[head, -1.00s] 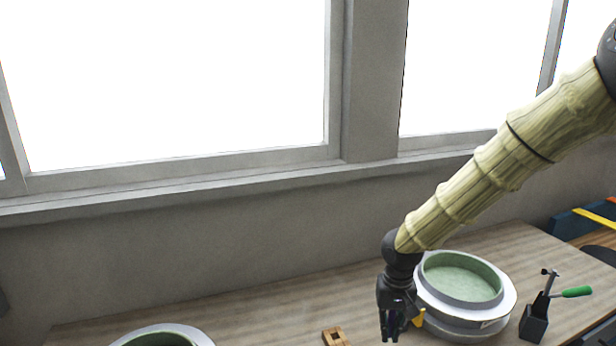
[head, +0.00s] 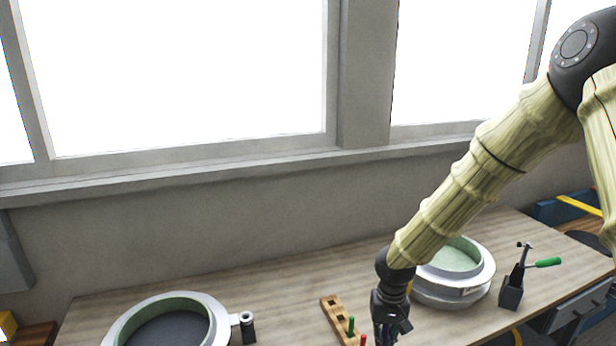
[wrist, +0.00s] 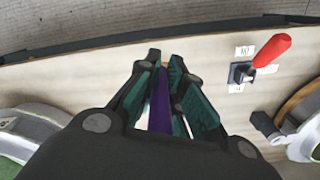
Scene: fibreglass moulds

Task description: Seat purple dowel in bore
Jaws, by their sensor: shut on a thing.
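My gripper (wrist: 162,85) is shut on the purple dowel (wrist: 160,105), whose long side shows between the teal finger pads in the wrist view. In the head view my gripper (head: 388,330) hangs at the bottom edge, right of the wooden rack, and its fingertips are cut off. A dark fitting (wrist: 263,123) beside a pale ring shows at the right of the wrist view. The dowel is apart from it.
The wooden rack (head: 330,306) holds a green peg (head: 351,325) and a red peg (head: 363,339). A second round mould (head: 480,275) stands behind my arm.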

